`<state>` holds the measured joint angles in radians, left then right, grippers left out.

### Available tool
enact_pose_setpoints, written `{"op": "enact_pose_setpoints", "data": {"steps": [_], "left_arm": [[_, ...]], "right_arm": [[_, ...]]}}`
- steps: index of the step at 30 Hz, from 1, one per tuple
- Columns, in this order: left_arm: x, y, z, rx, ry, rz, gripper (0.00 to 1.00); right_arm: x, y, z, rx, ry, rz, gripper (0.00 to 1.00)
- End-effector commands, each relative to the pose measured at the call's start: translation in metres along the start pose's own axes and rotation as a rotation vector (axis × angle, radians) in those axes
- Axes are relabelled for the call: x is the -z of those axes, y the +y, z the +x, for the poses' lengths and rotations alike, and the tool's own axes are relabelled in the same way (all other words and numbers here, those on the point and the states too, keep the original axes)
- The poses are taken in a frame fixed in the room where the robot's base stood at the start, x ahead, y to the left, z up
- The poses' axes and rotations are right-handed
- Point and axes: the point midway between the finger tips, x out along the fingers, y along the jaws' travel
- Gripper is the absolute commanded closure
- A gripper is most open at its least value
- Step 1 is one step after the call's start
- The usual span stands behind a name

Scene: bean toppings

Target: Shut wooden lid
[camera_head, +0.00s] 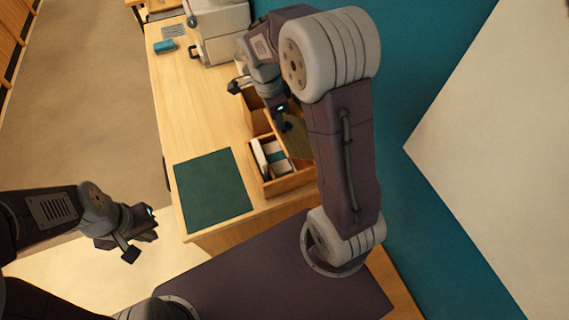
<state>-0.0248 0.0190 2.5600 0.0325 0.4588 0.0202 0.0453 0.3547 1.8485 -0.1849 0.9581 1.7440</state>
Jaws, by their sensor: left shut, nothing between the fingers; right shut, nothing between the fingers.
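A wooden box (289,184) stands on the wooden table beside the teal wall. Its near compartment is uncovered and holds white and teal packets (272,158). A flat olive-brown panel (297,137) rises at the box, perhaps its raised lid; my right arm hides part of it. My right gripper (258,98) is shut and empty over the far part of the box, close to the panel. I cannot tell whether they touch. My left gripper (138,246) is shut and empty, low at the left, off the table's near edge and away from the box.
A dark green mat (212,190) lies flat left of the box. A white machine (221,33) stands at the table's far end, with a small teal object (164,46) left of it. The table (190,115) is clear between mat and machine.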

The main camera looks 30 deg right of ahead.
Motion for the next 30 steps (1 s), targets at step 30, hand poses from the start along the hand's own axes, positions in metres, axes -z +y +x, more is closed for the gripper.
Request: {"op": "enact_pose_setpoints", "data": {"steps": [30], "left_arm": [[0.007, 0.001, -0.072, 0.0, 0.0, 0.0, 1.0]], "right_arm": [[0.011, 0.0, -0.082, 0.001, -0.001, 0.001, 1.0]]}}
